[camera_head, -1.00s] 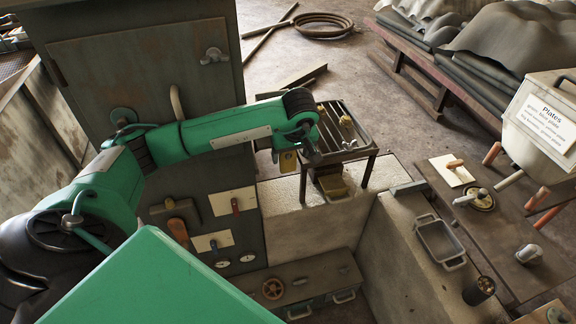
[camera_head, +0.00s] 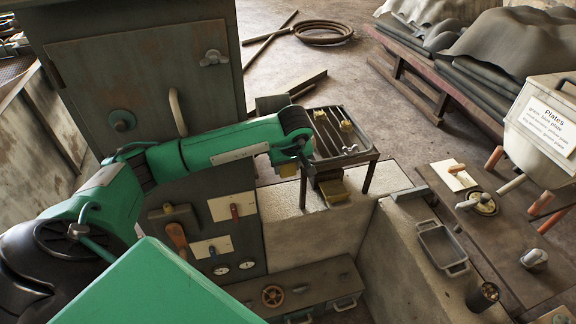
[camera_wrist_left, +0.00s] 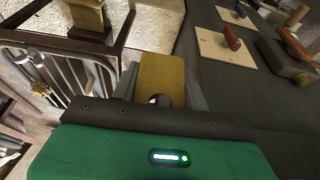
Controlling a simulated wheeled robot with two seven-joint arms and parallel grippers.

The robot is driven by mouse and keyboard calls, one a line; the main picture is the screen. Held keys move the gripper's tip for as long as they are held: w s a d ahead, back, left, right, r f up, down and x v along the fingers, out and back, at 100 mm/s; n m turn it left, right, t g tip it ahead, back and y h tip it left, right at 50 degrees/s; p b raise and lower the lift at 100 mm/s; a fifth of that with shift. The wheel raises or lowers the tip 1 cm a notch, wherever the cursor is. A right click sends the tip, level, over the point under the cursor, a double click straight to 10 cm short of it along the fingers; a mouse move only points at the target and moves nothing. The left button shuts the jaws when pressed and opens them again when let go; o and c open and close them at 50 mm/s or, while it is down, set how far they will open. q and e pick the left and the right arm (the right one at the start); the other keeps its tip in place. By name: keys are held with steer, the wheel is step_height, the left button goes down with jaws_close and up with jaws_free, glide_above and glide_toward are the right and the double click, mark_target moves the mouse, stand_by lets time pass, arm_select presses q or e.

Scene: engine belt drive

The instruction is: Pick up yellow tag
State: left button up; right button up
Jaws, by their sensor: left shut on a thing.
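The yellow tag (camera_wrist_left: 163,75) is a flat yellow plate with rounded corners and a dark hole near the gripper. My left gripper (camera_wrist_left: 160,100) is shut on it in the left wrist view, and the tag sticks out beyond the jaws. In the head view the left gripper (camera_head: 303,166) is beside the left edge of the metal rack, and a small part of the tag (camera_head: 288,169) shows below the wrist. The arm hides the rest. My right gripper is not in view.
The metal rack (camera_head: 350,158) stands on a pale block ledge, with brass pieces on its bars. A dark cabinet (camera_head: 150,75) rises behind my left arm. A panel with levers and gauges (camera_head: 221,270) is below the arm. A grey tray (camera_head: 428,234) lies at right.

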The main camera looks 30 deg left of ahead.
arm_select(q)
steer(key=shift+b, duration=0.95)
steer(key=s+d+b, duration=0.5)
steer(key=s+d, duration=0.6)
steer(key=d, duration=0.2)
steer(key=shift+s+d+r, duration=0.15)
steer(key=shift+s+d, duration=0.2)
steer(key=shift+d, duration=0.05)
